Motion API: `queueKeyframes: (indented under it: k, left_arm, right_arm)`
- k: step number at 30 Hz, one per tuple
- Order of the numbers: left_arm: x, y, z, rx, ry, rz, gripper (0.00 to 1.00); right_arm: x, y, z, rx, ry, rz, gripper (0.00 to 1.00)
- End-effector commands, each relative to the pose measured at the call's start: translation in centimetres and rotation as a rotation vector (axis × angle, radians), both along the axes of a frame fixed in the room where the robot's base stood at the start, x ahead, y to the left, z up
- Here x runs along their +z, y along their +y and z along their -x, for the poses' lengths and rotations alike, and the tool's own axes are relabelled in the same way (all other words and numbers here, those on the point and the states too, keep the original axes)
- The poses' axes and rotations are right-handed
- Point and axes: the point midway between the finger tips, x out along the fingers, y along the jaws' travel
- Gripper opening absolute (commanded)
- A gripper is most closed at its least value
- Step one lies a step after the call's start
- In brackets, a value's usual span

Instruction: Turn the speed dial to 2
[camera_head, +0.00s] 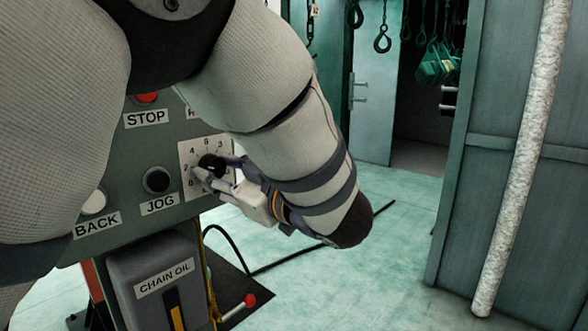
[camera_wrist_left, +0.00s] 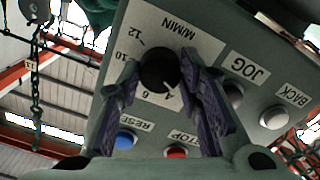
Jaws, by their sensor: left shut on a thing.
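The speed dial (camera_head: 211,161) is a round black knob on a white scale plate (camera_head: 184,158) on the grey control panel. My left gripper (camera_head: 213,173) is at the dial, with its fingers closed on the knob. In the left wrist view the dial (camera_wrist_left: 158,68) sits between the two fingers, one on each side. A small white mark on the knob points close to the 4 there. The fingers cover part of the scale, including where the 2 would be in that view. My right gripper is not in view.
The panel also carries a JOG button (camera_head: 156,180), a BACK button (camera_head: 94,202) and a red STOP button (camera_head: 146,98). A blue button (camera_wrist_left: 126,139) shows in the left wrist view. A chain oil box (camera_head: 150,262) is below. Open floor lies right.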

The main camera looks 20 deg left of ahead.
Motion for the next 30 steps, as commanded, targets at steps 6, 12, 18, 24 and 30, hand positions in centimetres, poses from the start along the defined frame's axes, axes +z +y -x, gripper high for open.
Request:
queueKeyframes:
  k: [6, 12, 18, 24, 30]
  left_arm:
    - [0.09, 0.05, -0.03, 0.001, -0.125, 0.050, 0.05]
    - [0.12, 0.05, -0.03, 0.001, -0.200, 0.081, 0.05]
    - [0.13, 0.05, -0.05, 0.001, -0.234, 0.095, 0.05]
    - [0.16, 0.05, -0.06, 0.000, -0.242, 0.098, 0.05]
    - [0.17, 0.05, -0.06, 0.000, -0.242, 0.098, 0.05]
  right_arm:
    - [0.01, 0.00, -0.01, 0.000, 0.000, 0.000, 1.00]
    - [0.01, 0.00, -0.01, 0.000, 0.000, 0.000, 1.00]
    - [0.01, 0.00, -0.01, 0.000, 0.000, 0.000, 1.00]
    - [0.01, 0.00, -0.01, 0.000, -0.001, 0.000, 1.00]
    - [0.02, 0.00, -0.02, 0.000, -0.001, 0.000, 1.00]
